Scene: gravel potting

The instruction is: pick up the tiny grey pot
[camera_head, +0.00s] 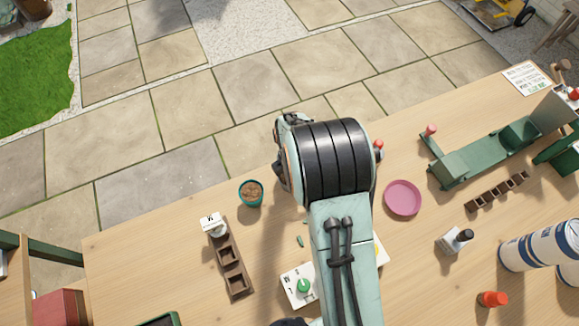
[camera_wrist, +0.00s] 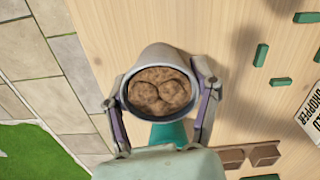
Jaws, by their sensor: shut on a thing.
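The tiny grey pot (camera_wrist: 150,57) fills the middle of the wrist view, with brown lumpy material inside. My gripper (camera_wrist: 160,93) is shut on it, one finger on each side of its wall. In the head view my arm hides both the grey pot and my fingers. A teal shape (camera_wrist: 170,133) shows just below the grey pot in the wrist view; I cannot tell whether the two touch.
A teal pot with brown fill (camera_head: 251,194) stands left of my arm, near the table's far edge. A brown compartment tray (camera_head: 228,256) is near it. A pink saucer (camera_head: 403,198) and green stand (camera_head: 485,155) are to the right. Green pieces (camera_wrist: 261,55) lie loose.

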